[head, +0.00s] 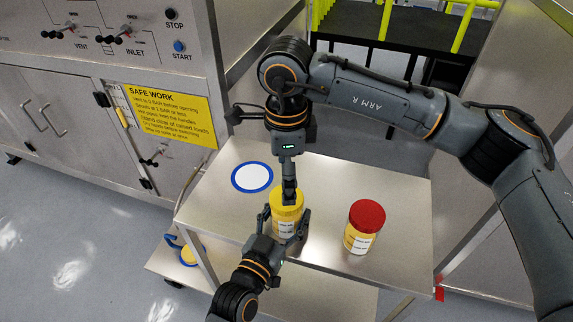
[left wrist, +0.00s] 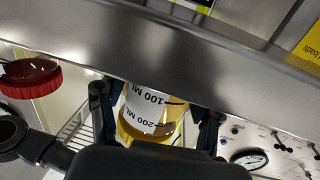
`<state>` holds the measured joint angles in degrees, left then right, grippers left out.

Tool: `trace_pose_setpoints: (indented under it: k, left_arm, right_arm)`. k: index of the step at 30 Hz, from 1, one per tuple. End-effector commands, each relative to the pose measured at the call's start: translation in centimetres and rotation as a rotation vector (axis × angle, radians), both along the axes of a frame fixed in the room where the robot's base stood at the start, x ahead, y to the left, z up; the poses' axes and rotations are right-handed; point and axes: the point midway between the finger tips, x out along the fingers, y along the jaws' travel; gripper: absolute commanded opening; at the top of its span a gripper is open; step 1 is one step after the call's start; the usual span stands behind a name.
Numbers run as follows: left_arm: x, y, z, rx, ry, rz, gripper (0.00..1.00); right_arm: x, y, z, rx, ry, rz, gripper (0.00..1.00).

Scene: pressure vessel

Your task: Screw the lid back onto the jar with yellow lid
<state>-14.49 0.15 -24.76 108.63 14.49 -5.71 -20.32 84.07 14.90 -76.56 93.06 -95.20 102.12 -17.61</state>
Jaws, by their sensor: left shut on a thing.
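The jar with the yellow lid stands upright on the steel table; its labelled body (head: 285,228) is between the fingers of my left gripper (head: 284,219), which is shut on it from the front. The left wrist view shows the jar's label (left wrist: 146,105) between the left gripper's fingers (left wrist: 155,113). The yellow lid (head: 283,212) sits at the jar's top; whether it is threaded on cannot be told. My right gripper (head: 289,197) points straight down at the lid from above, its fingertips at the lid. Its fingers overlap edge-on, so their opening is hidden.
A jar with a red lid (head: 364,229) stands to the right on the table (head: 325,190). A white disc with a blue rim (head: 252,177) lies at the back left. A lower shelf (head: 330,296) is underneath. The steel control cabinet (head: 105,60) stands behind left.

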Motion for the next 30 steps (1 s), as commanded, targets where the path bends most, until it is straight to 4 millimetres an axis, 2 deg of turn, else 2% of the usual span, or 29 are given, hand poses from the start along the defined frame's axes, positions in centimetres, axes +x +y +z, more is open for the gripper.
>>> trace_pose_setpoints:
  k: [3, 9, 15, 22, 23, 30]
  left_arm:
    - [0.0, 0.0, 0.0, 0.0, -0.001, 0.0, 0.0]
    - [0.0, 0.0, 0.0, 0.0, -0.001, 0.0, 0.0]
    - [0.0, 0.0, 0.0, 0.0, -0.001, 0.0, 0.0]
    - [0.0, 0.0, 0.0, 0.0, -0.001, 0.0, 0.0]
    - [0.0, 0.0, 0.0, 0.0, -0.001, 0.0, 0.0]
    - [0.0, 0.0, 0.0, 0.0, -0.001, 0.0, 0.0]
  right_arm:
    - [-0.1, 0.0, -2.1, -0.001, 0.004, -0.001, 0.89]
    - [0.0, 0.0, -4.6, 0.0, 0.002, -0.001, 0.89]
    - [0.0, -0.1, -5.6, -0.001, 0.001, -0.001, 0.89]
    - [0.0, -0.1, -5.6, -0.001, 0.0, -0.001, 0.89]
    - [0.0, -0.1, -5.6, -0.001, 0.0, -0.001, 0.85]
    - [0.0, 0.0, -5.6, -0.001, 0.0, -0.001, 0.36]
